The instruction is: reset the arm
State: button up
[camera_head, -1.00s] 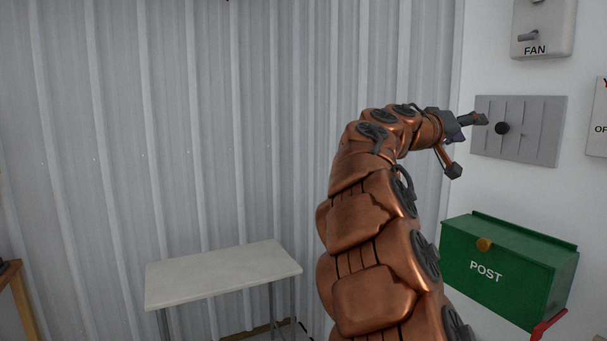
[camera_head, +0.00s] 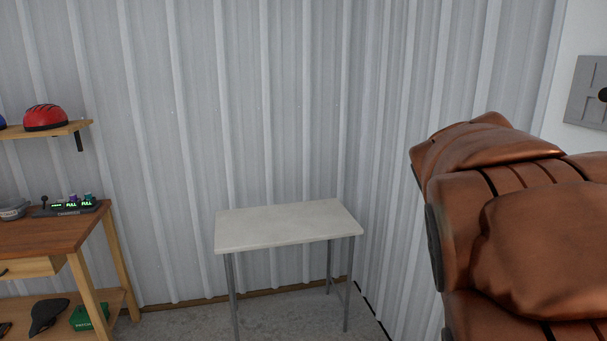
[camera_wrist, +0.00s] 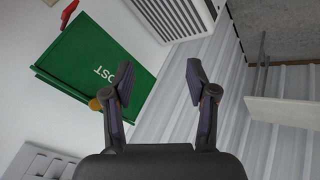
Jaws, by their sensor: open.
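My gripper (camera_wrist: 160,85) shows in the wrist view with its two fingers spread apart and nothing between them. In the head view my copper arm fills the right side, folded close to the camera, and the gripper itself is out of that picture. In the wrist view the left finger overlaps the edge of the green POST box (camera_wrist: 95,68) in the picture; I cannot tell how far apart they are.
A white table (camera_head: 290,225) stands bare by the corrugated wall. A wooden workbench (camera_head: 50,230) is at the left, under a shelf (camera_head: 60,129) with a red helmet (camera_head: 45,117). A grey slotted panel (camera_head: 586,92) is on the right wall. Floor before the table looks clear.

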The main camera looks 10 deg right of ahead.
jog(key=s+a+f+n+g+y, duration=0.1)
jog(key=s+a+f+n+y, duration=0.1)
jog(key=s+a+f, duration=0.3)
jog(key=s+a+f+n+g+y, duration=0.1)
jog(key=s+a+f+n+y, duration=0.1)
jog(key=s+a+f, duration=0.4)
jog(key=s+a+f+n+g+y, duration=0.1)
jog(key=s+a+f, duration=0.4)
jog(key=a, duration=0.8)
jog(key=shift+s+f+n+y, duration=0.4)
jog(key=shift+n+y, duration=0.2)
jog(key=shift+y, duration=0.4)
